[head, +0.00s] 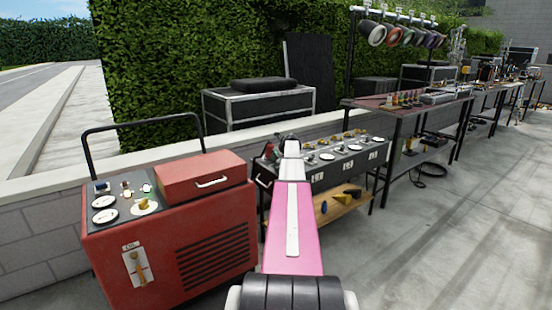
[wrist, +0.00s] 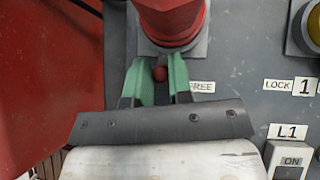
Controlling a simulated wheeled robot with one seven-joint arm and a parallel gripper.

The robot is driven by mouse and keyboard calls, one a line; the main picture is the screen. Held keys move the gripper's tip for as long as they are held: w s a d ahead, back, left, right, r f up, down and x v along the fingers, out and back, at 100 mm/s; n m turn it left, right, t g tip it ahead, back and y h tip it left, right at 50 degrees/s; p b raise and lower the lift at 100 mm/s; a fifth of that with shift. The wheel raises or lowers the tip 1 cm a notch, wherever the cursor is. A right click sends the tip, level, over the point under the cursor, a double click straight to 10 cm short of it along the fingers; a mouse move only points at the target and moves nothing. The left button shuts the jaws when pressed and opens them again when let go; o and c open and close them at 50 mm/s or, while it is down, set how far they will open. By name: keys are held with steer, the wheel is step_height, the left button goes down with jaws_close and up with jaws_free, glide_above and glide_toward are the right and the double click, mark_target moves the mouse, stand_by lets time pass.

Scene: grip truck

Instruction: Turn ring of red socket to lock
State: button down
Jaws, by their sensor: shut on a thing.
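The red socket (wrist: 172,18) sits on a grey panel at the top of the wrist view, and its upper part is cut off. A small round red knob (wrist: 159,73) shows at its near side, probably part of its ring. My gripper (wrist: 158,84) has two green fingers, one on each side of this knob, shut on it. A "FREE" label (wrist: 202,87) is just right of the fingers, and a "LOCK" label (wrist: 277,85) is farther right. In the head view my gripper (head: 279,146) is at the left end of the dark panel table, and the fingers are hardly visible.
A yellow socket (wrist: 312,25) is at the right edge, with an "ON" switch (wrist: 292,162) below. In the head view a red generator cart (head: 190,250) stands left of my arm; paved floor (head: 440,240) is free at right.

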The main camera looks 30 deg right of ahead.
steer(key=shift+a+m+h, duration=0.7)
steer(key=shift+m, duration=0.1)
steer(key=shift+w+a+m+h, duration=0.2)
steer(key=shift+a+m+h, duration=0.15)
steer(key=shift+m+h, duration=0.45)
steer(key=c, duration=1.1)
jaws_free()
steer(key=shift+o, duration=0.2)
steer(key=v, duration=1)
steer(key=shift+s+r, duration=0.15)
steer(key=shift+s, duration=0.25)
steer(key=shift+d, duration=0.1)
